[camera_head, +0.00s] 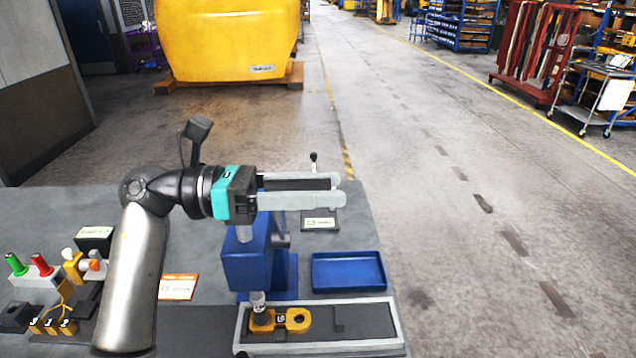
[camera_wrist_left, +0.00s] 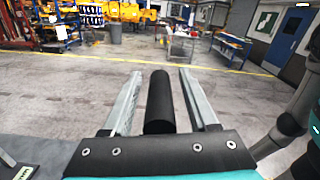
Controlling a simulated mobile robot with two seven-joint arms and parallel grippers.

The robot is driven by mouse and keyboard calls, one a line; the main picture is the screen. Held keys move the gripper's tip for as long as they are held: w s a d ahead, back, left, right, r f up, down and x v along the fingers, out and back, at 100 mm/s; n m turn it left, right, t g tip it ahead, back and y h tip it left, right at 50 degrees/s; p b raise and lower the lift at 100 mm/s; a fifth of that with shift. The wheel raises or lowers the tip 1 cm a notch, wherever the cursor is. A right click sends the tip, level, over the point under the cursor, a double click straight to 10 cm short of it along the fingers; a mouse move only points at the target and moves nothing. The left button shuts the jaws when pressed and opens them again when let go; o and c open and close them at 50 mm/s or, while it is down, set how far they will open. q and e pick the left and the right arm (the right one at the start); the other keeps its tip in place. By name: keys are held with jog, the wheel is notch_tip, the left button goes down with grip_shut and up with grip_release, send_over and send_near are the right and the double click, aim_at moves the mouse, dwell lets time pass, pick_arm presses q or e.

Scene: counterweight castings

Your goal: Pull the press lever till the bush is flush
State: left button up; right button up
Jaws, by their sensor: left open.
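The blue press (camera_head: 250,268) stands on the bench. Its ram (camera_head: 258,299) is over a yellow casting (camera_head: 297,320) in a grey-rimmed fixture (camera_head: 370,334). A dark piece under the ram may be the bush; its seating is too small to judge. My left gripper (camera_head: 342,190) is level above the press, open, its fingers pointing right. A black cylindrical bar, apparently the press lever's grip (camera_wrist_left: 160,105), lies lengthwise between the fingers, with gaps showing either side in the wrist view. The lever's lower part is mostly hidden behind my gripper. My right gripper is not in view.
A blue tray (camera_head: 348,271) sits right of the press, with a label plate (camera_head: 320,223) behind. A black ball knob (camera_head: 313,157) rises beyond the fingers. An orange card (camera_head: 178,287) and red and green buttons (camera_head: 40,264) are left. Open floor lies right of the bench.

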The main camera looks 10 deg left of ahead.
pick_arm(q)
grip_shut()
dwell(0.4)
jog(key=shift+f, duration=0.1)
dwell(0.8)
